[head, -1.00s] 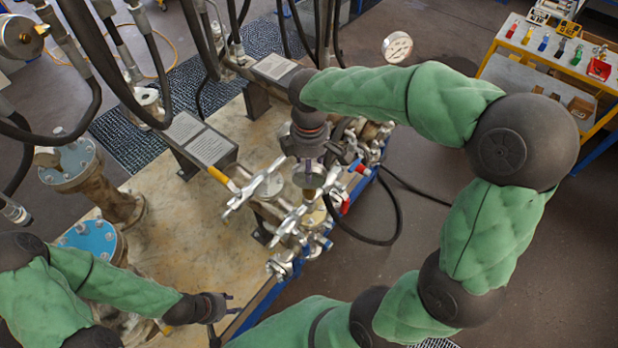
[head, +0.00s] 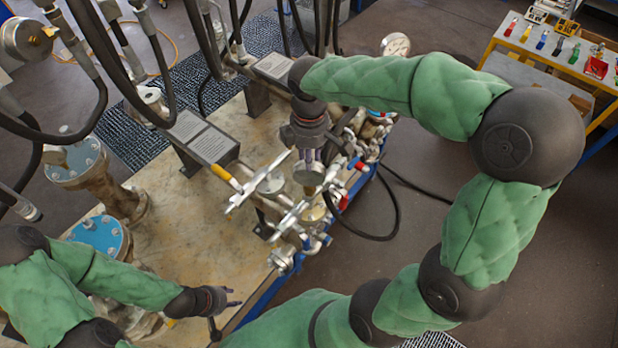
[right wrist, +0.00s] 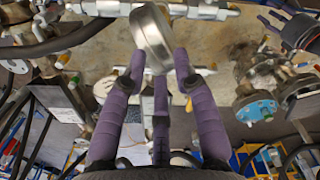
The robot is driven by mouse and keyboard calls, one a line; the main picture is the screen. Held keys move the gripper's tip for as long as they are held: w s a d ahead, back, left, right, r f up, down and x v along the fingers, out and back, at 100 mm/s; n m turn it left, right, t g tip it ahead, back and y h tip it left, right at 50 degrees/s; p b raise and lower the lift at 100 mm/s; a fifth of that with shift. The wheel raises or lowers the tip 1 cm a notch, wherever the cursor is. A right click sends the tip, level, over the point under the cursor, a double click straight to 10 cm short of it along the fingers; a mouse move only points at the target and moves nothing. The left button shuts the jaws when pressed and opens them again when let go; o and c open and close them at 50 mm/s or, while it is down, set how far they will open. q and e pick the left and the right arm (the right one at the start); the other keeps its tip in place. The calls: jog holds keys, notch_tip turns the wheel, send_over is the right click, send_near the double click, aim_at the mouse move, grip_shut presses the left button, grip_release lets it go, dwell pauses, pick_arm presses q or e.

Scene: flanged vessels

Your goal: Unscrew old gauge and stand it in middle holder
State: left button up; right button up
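The old gauge (head: 309,176), a round metal case, is above the valve manifold in the middle of the head view. My right gripper (head: 312,160) is over it, pointing down. In the right wrist view the gauge (right wrist: 152,38) is tilted, with its rim between the purple fingertips, which appear shut on it. Whether its stem is still in the fitting is hidden. My left gripper (head: 228,298) is low at the left, open and empty beside the bench edge. I cannot make out the middle holder in either view.
Silver valve handles (head: 258,180) crowd the manifold beside my right gripper. Another white-faced gauge (head: 395,44) stands behind my right arm. Black hoses hang at the upper left. A yellow-edged table (head: 520,42) with coloured items is at upper right.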

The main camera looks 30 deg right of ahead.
notch_tip(320, 180, up, 12)
dwell(0.6)
